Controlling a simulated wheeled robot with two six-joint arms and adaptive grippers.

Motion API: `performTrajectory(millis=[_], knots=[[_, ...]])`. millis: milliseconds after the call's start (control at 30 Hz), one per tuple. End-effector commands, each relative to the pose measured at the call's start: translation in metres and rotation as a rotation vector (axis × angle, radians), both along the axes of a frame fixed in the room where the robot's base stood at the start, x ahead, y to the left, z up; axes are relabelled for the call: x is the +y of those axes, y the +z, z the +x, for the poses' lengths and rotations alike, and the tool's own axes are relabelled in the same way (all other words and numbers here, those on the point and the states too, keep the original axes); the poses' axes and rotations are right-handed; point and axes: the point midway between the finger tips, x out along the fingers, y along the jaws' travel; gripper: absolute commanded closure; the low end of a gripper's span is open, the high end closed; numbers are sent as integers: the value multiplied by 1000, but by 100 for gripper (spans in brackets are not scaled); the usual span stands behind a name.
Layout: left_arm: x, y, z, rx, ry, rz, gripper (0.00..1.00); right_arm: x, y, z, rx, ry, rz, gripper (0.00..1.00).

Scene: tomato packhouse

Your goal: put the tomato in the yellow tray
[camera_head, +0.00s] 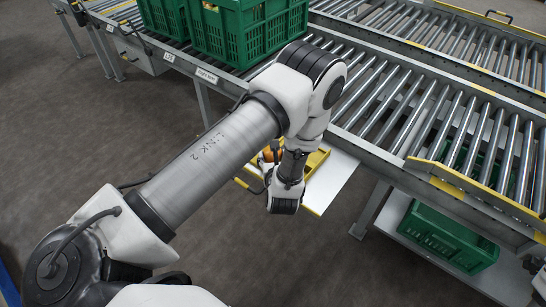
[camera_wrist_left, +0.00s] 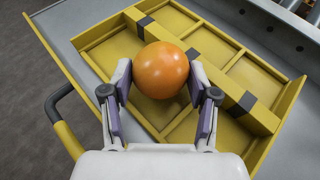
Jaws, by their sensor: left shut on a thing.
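An orange tomato (camera_wrist_left: 160,70) is between the two fingers of my left gripper (camera_wrist_left: 160,82), which is shut on it. The yellow tray (camera_wrist_left: 236,134) lies beneath, divided by yellow walls into several shallow compartments. In the wrist view the tomato overlaps the tray's inner walls; I cannot tell its exact height above the floor of the tray. The visible compartments look empty; part of the tray is hidden behind the tomato and gripper. In the head view the tray (camera_head: 317,161) is mostly hidden by my left arm, and the tomato (camera_head: 266,155) shows beside my wrist.
The tray sits on a light grey shelf (camera_head: 333,178) beside the roller conveyor (camera_head: 400,110). Green crates (camera_head: 222,32) stand on the conveyor at the back. Another green crate (camera_head: 445,238) is on a lower shelf at right. A black and yellow handle (camera_wrist_left: 62,122) sticks out at left.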

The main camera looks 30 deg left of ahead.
Motion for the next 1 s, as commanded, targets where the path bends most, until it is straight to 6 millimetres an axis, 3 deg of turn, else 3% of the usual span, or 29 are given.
performTrajectory(millis=[100,133,167,533,667,800,900,1000], knots=[[0,-5,0,0,0,0,63,0,-5,0,0,0,0,60],[0,-4,0,0,0,0,34,0,-4,0,0,0,0,60],[0,-4,0,0,0,0,31,0,-3,0,0,0,0,60],[0,4,0,0,0,0,31,0,4,0,0,0,0,60],[-14,10,-14,2,-5,1,31,0,6,0,0,0,0,60],[-37,26,-42,4,-10,4,31,0,13,0,0,0,0,60],[-55,47,-64,5,-9,3,31,0,45,0,1,0,0,60],[-58,51,-69,2,0,-2,31,0,70,0,0,0,0,60]])
